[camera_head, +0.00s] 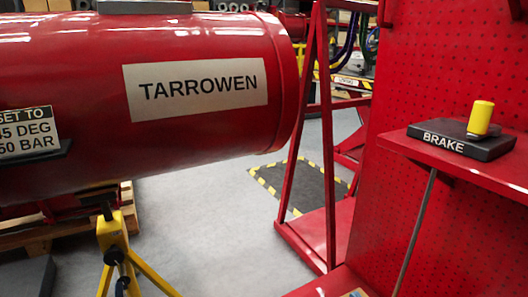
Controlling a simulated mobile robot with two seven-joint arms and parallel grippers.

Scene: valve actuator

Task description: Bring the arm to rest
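A large red cylinder (90,150) with a white TARROWEN label (196,84) lies horizontally across the left of the head view. A black block labelled BRAKE (462,140) sits on a red shelf at the right. A yellow knob (481,117) stands up from a metal piece on its top, leaning slightly. A sign on the cylinder (28,132) is cut off by the left edge; it reads SET TO, 45 DEG or similar, and 50 BAR. Neither of my grippers shows.
A red shelf (402,140) juts from a perforated red panel (440,60) at the right. A yellow stand (116,245) is under the cylinder. A red frame (327,140) stands behind. Grey floor (215,215) is open in the middle, with a striped mat (300,184) beyond.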

